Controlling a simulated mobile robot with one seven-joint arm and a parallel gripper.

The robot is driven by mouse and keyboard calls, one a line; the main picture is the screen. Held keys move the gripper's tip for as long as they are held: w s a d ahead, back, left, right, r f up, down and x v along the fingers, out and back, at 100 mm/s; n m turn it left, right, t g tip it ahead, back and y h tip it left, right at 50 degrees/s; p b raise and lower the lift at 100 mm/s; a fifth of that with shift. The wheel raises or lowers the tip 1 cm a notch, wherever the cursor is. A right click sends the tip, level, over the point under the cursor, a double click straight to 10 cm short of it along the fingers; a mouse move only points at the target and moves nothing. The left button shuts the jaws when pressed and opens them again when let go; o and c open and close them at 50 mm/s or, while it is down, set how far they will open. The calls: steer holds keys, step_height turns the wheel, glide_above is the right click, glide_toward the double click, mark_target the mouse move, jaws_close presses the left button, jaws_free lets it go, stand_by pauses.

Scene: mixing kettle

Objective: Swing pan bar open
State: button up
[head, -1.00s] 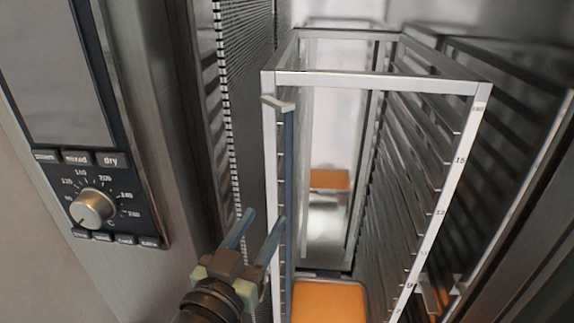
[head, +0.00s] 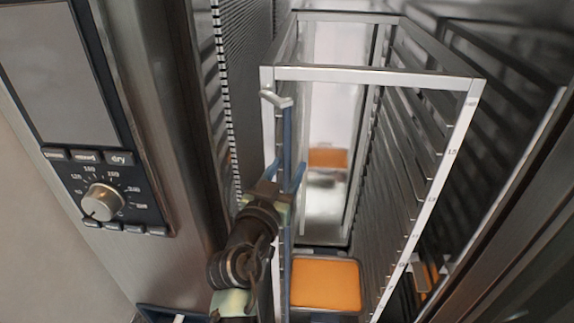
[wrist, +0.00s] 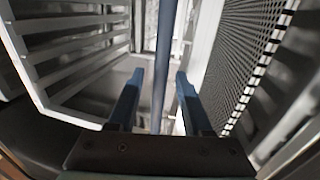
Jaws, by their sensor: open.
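The pan bar (head: 287,150) is a thin blue upright bar with a pale hooked top, standing along the left front post of the metal rack. In the wrist view the bar (wrist: 164,60) runs upright between my fingers and beyond them. My gripper (head: 285,178) is at the bar around mid-height, its blue fingers apart. In the wrist view my gripper (wrist: 155,88) is open with the bar in the gap, and neither finger visibly closes on it. In the head view my wrist hides part of the bar's lower length.
The rack (head: 372,76) stands inside the oven cavity, with an orange-filled tray (head: 325,284) low in it. The oven's control panel with its knob (head: 102,202) is to the left. A perforated wall (wrist: 245,50) lies close to the right of my fingers in the wrist view.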

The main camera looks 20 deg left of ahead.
steer(key=shift+w, duration=0.1)
jaws_close()
steer(key=shift+f+b, duration=0.1)
steer(key=shift+b, duration=0.2)
steer(key=shift+a+f+h+b, duration=0.2)
steer(key=shift+h+b, duration=0.3)
steer(key=shift+b, duration=0.75)
steer(key=m+h+b, duration=0.1)
steer(key=h+b, duration=0.1)
steer(key=b, duration=0.1)
steer(key=s+m+h+b, duration=0.1)
steer(key=m+h+b, duration=0.1)
steer(key=b, duration=0.2)
steer(key=m+g+h+b, duration=0.1)
steer(key=h+b, duration=0.1)
steer(key=b, duration=0.2)
steer(key=shift+s+a+r+m, duration=0.15)
steer(key=shift+s+a+m, duration=0.15)
steer(key=shift+s+a, duration=0.1)
steer(key=shift+r, duration=0.1)
jaws_free()
